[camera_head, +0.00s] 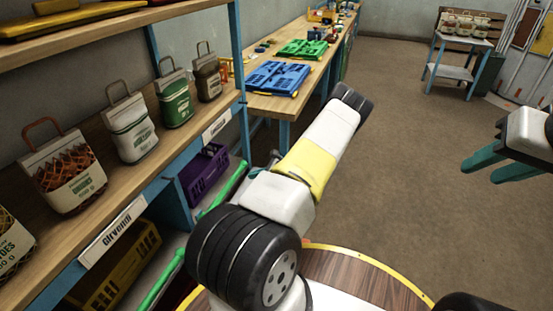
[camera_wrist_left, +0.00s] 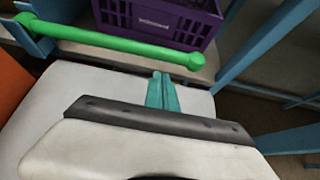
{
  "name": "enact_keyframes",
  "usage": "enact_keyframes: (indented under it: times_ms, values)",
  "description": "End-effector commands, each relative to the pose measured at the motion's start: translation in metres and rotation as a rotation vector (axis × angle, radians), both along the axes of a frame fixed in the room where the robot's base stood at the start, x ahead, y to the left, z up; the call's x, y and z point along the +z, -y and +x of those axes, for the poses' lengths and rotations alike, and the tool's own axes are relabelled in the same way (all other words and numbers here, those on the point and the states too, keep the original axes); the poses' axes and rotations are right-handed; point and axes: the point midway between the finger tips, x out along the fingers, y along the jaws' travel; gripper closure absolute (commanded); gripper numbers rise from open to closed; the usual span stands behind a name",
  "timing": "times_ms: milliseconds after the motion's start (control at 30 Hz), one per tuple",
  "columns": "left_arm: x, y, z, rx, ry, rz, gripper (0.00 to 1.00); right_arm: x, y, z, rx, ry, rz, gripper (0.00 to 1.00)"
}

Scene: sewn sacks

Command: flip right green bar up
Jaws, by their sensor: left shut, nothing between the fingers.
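The right green bar (camera_head: 224,187) runs along the lower shelf edge in front of the purple crate. In the left wrist view the bar (camera_wrist_left: 115,40) crosses the upper part, with round ends. My left gripper (camera_wrist_left: 162,78) is shut and empty, its teal fingertips just below the bar in that picture; I cannot tell whether they touch it. In the head view my left gripper is largely hidden by my arm. A second green bar (camera_head: 162,279) lies nearer, at lower left. My right gripper (camera_head: 487,160) is open and empty, out over the floor at right.
The purple crate (camera_head: 204,172) and a yellow crate (camera_head: 118,268) sit on the lower shelf. Several sewn sacks stand on the shelf above, including a green one (camera_head: 175,100). Blue shelf posts (camera_head: 241,75) stand close by. The floor (camera_head: 420,190) at right is open.

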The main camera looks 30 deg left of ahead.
Motion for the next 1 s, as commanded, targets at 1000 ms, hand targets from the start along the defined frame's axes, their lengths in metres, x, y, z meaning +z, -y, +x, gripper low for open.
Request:
enact_keyframes:
  times_ms: [1000]
  values:
    - [-0.026, -0.055, 0.003, 0.000, 0.023, 0.004, 1.00, 0.000, 0.000, 0.000, 0.000, 0.000, 0.000, 0.64]
